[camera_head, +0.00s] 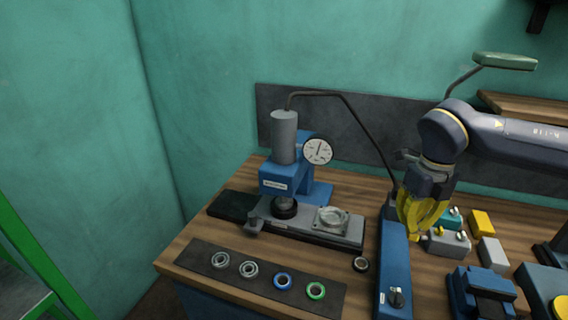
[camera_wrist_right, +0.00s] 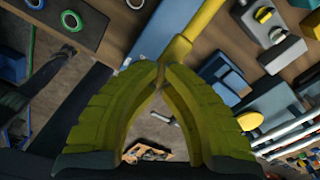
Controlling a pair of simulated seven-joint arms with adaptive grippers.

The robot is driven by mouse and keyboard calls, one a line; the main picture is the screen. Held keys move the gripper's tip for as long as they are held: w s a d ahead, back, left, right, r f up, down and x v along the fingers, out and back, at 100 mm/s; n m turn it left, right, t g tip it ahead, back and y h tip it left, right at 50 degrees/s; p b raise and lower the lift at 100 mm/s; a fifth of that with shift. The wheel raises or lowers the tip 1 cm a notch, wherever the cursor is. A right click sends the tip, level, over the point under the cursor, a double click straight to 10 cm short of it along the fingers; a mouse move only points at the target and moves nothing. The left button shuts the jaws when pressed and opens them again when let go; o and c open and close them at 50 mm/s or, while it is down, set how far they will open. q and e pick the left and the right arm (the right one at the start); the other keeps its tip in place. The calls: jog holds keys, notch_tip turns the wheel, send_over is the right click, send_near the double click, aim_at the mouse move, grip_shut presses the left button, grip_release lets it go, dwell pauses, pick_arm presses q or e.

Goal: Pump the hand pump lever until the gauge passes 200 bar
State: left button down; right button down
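The hand pump (camera_head: 393,262) is a long blue body on the workbench; its blue body also shows in the right wrist view (camera_wrist_right: 155,35). Its yellow lever (camera_wrist_right: 203,25) runs up to my right fingertips in the wrist view. My right gripper (camera_head: 420,222) has yellow fingers that meet at the tips around the lever's end; in the wrist view the right gripper (camera_wrist_right: 162,72) hides that end. The round white gauge (camera_head: 317,151) is on the blue press (camera_head: 284,180); its needle points roughly upward, but the numbers are too small to read. My left gripper is out of view.
A dark hose (camera_head: 350,103) runs from the press top to the pump. A dark strip (camera_head: 200,258) with several rings lies in front. Teal and grey blocks (camera_head: 449,242), a yellow block (camera_head: 481,222) and blue fixtures (camera_head: 482,290) crowd the bench right of the pump.

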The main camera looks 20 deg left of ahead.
notch_tip(320, 180, down, 5)
notch_tip(320, 180, up, 14)
dwell(1.3)
jog(key=shift+w+f, duration=0.1)
jog(key=shift+f, duration=0.05)
